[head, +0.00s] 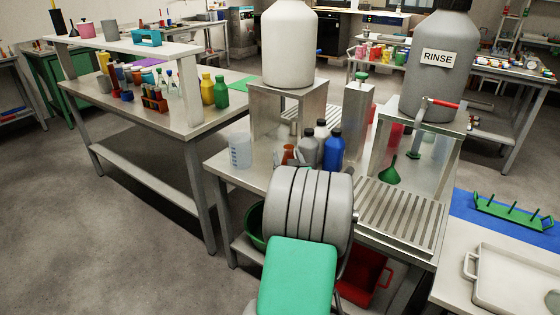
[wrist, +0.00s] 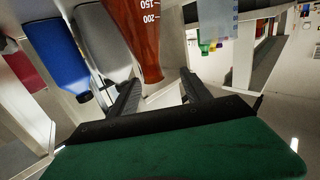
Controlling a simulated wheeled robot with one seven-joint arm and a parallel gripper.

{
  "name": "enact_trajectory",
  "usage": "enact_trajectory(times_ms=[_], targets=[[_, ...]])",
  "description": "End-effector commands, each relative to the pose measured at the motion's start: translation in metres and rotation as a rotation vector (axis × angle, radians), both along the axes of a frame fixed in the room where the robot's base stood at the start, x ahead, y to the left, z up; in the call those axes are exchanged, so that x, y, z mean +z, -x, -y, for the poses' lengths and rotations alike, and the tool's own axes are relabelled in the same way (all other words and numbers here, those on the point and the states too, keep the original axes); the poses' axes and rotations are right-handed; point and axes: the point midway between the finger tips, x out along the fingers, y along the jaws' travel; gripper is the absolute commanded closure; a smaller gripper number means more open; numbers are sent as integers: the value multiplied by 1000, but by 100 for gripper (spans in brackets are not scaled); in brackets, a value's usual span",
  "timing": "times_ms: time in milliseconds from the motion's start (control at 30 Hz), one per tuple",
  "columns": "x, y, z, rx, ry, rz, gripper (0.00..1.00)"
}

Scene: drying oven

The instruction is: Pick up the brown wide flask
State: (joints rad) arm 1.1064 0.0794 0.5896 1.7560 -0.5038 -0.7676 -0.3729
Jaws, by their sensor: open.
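The brown flask (wrist: 143,38) has white graduation marks reading 150 and 200. It shows at the top of the wrist view, where its lower visible end comes down to the gap between my fingertips. My gripper (wrist: 160,80) is open, with one finger on each side of that end; I cannot tell if either finger touches it. In the head view only a small part of the brown flask (head: 288,152) shows, on the metal bench beside the grey bottle (head: 308,150). My arm hides my gripper there.
A blue bottle (head: 333,148) stands right of the grey one, and a clear beaker (head: 240,152) stands to the left. A metal stand (head: 262,110) bearing a large white bottle (head: 289,48) rises behind. A slotted drain rack (head: 400,215) lies at right.

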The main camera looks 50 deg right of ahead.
Motion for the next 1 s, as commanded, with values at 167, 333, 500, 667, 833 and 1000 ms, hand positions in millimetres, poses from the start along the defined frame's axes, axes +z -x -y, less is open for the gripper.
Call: enact_trajectory(times_ms=[167, 333, 500, 667, 833, 1000], targets=[[2, 4, 11, -19, 15, 17, 44], [1, -12, 26, -17, 13, 14, 44], [-3, -31, 48, -18, 13, 14, 44], [-1, -47, 63, -17, 15, 15, 44], [-1, -48, 64, -18, 13, 14, 44], [-1, -47, 64, -18, 13, 14, 54]])
